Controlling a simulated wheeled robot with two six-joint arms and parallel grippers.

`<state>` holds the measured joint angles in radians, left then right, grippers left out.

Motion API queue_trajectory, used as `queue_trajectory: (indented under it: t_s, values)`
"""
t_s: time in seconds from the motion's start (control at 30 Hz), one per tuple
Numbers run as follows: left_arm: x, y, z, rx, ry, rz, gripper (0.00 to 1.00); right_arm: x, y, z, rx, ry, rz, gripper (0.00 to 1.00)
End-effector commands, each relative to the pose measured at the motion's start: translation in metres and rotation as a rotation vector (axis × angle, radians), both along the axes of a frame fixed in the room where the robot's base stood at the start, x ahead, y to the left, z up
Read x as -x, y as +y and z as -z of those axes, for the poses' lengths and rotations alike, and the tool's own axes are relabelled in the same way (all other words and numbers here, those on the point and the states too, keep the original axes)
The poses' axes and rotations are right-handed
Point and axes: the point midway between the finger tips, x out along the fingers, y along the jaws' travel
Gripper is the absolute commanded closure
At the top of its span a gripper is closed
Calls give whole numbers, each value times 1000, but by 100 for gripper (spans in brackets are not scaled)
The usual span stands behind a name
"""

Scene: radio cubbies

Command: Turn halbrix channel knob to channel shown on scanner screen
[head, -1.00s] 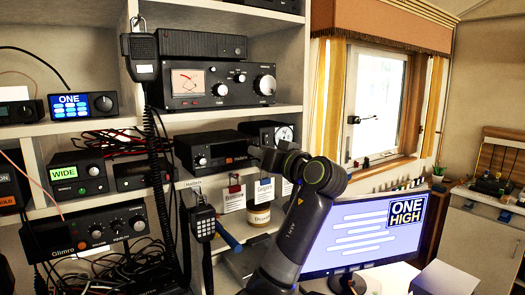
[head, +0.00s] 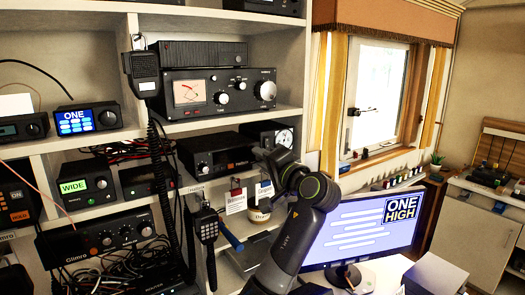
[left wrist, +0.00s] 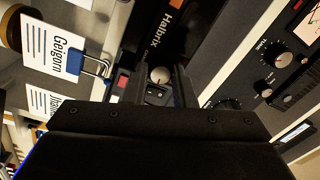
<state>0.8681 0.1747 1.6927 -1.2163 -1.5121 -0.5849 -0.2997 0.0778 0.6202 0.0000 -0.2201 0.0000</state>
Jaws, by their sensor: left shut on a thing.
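My left gripper (head: 270,157) is at the radio's right end in the head view, partly hidden by my own arm. In the left wrist view my left gripper (left wrist: 158,84) has its fingers on both sides of a pale round knob (left wrist: 160,74) and is shut on it. A blue screen (head: 74,121) reads ONE. A green screen (head: 73,186) reads WIDE. The monitor (head: 350,232) reads ONE HIGH.
A meter unit (head: 215,92) stands on the shelf above.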

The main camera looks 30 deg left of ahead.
Motion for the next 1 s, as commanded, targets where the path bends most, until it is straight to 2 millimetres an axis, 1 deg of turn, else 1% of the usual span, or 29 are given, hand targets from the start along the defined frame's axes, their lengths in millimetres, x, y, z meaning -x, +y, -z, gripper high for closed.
queue_trajectory:
  t_s: [0.03,0.3,0.87,0.9,1.0]
  values:
    - [0,0,-4,-11,25,2,99,0,0,-7,0,0,0,100]
    - [0,0,-2,-54,122,2,99,0,0,-18,0,0,0,100]
    - [0,0,-1,-65,151,2,99,1,-2,-20,3,0,-1,100]
    - [0,0,-1,-65,151,2,75,1,-2,-20,3,1,-1,100]
    - [0,0,-1,-65,151,2,62,1,-2,-20,3,1,-1,100]
